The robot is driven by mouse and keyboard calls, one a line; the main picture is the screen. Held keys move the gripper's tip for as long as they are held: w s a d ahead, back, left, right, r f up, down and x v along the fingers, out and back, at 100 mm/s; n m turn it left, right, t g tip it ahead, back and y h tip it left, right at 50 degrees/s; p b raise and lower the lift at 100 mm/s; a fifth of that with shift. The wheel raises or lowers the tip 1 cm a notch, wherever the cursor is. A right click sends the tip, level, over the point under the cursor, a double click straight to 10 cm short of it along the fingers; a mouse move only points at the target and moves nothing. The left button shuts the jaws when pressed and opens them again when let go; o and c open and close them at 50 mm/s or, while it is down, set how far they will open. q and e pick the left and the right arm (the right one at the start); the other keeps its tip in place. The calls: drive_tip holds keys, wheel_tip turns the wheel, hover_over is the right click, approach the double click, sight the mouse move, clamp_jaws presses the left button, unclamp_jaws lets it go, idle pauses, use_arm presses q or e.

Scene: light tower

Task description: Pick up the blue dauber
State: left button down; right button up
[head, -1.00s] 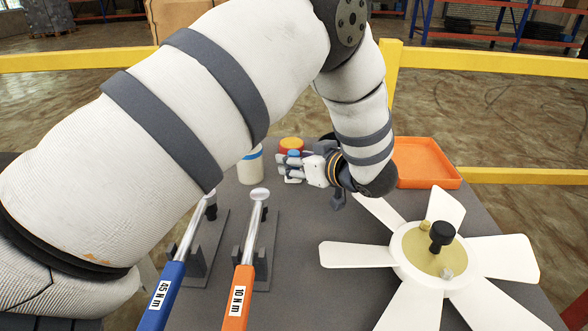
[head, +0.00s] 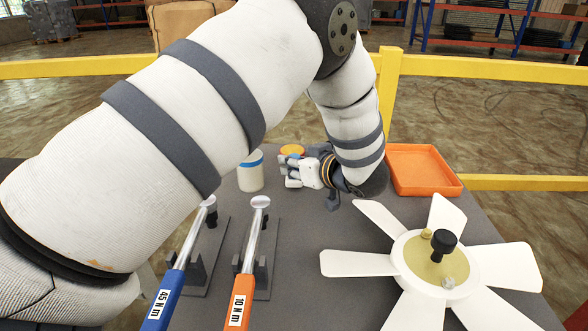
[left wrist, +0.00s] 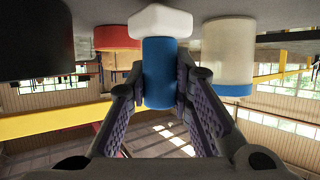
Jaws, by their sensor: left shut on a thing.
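The blue dauber (left wrist: 160,75) has a blue cylindrical body and a white block-shaped end. In the left wrist view it sits between the two fingers of my left gripper (left wrist: 158,100), which is shut on its blue body. In the head view my left gripper (head: 291,172) is near the back of the table, just right of the white bottle with a blue cap. There the dauber is mostly hidden by the fingers. My right gripper is not in view.
The white bottle (head: 250,173) and a red container with a yellow-orange top (head: 292,150) stand close to my left gripper. An orange tray (head: 424,190) is at the back right. A white fan-like rotor (head: 400,265) and two torque wrenches, blue (head: 163,297) and orange (head: 239,300), occupy the front.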

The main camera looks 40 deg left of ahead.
use_arm(q)
wheel_tip(320, 180, up, 2)
drive_tip(key=shift+r, duration=0.25)
drive_tip(key=a+r+p+v, duration=0.1)
drive_tip(key=v, duration=0.7)
drive_tip(key=s+r+v, duration=0.1)
drive_tip(key=r+v, duration=0.1)
drive_tip(key=v, duration=0.6)
drive_tip(key=shift+s+r+p, duration=0.15)
drive_tip(key=shift+s+p, duration=0.15)
drive_tip(key=shift+p, duration=0.05)
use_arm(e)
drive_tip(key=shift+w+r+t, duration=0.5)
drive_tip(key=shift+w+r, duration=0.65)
use_arm(q)
drive_tip(key=shift+a, duration=0.15)
